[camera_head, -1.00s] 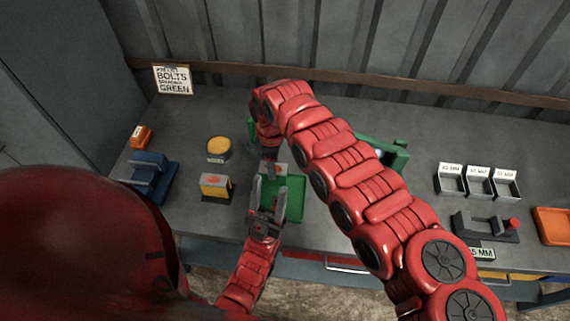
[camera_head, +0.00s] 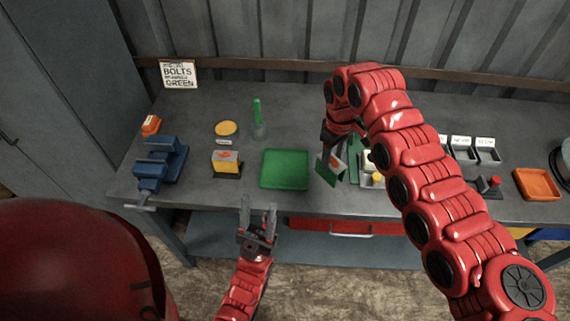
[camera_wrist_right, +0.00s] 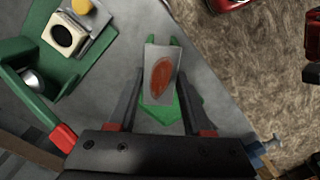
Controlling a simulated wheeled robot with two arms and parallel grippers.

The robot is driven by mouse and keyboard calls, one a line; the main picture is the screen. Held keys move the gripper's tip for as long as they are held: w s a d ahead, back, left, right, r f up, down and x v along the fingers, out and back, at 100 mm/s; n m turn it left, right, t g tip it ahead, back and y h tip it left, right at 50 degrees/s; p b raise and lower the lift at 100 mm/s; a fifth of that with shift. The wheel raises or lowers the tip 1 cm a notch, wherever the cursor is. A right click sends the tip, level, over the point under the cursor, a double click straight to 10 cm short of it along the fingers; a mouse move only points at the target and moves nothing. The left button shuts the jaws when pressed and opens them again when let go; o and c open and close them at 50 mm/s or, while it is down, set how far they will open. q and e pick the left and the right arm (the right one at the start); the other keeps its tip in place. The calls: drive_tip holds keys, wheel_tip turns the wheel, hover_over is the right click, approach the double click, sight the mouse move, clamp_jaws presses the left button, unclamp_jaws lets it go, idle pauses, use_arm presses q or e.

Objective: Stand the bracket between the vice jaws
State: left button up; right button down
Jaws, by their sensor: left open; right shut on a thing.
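The bracket, green with a grey face and a rust-red patch, is in my right gripper (camera_head: 335,150), right of the green tray. In the right wrist view the bracket (camera_wrist_right: 160,72) is between the two fingers (camera_wrist_right: 157,105), which are shut on it. In the head view the bracket (camera_head: 328,171) hangs tilted near the bench's front edge, partly hidden by the gripper. The blue vice (camera_head: 160,164) stands at the bench's left end, its handle toward the front. My left gripper (camera_head: 258,208) is open and empty at the front edge, below the tray.
An empty green tray (camera_head: 285,169) lies mid-bench. A yellow-and-grey block (camera_head: 226,163), a yellow disc (camera_head: 226,128) and a green-necked can (camera_head: 258,120) stand between vice and tray. A green machine (camera_wrist_right: 40,75) is close beside my right gripper. An orange tray (camera_head: 537,184) lies far right.

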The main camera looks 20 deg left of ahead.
drive_tip(key=w+d+r+m, duration=0.2)
drive_tip(key=d+r+m, duration=0.1)
drive_tip(key=d, duration=0.5)
drive_tip(key=w+d+r+m, duration=0.3)
drive_tip(key=d+m, duration=0.1)
drive_tip(key=d, duration=0.4)
drive_tip(key=w+d+r+m, duration=0.3)
drive_tip(key=d+r+m, duration=0.1)
drive_tip(key=d, duration=0.4)
drive_tip(key=shift+d+m, duration=0.25)
drive_tip(key=shift+m, duration=0.05)
drive_tip(key=shift+r, duration=0.2)
drive_tip(key=shift+a+r, duration=0.1)
drive_tip(key=shift+s, duration=0.1)
drive_tip(key=shift+w, duration=0.2)
drive_tip(key=shift+s+a, duration=0.1)
drive_tip(key=shift+s, duration=0.05)
idle(0.4)
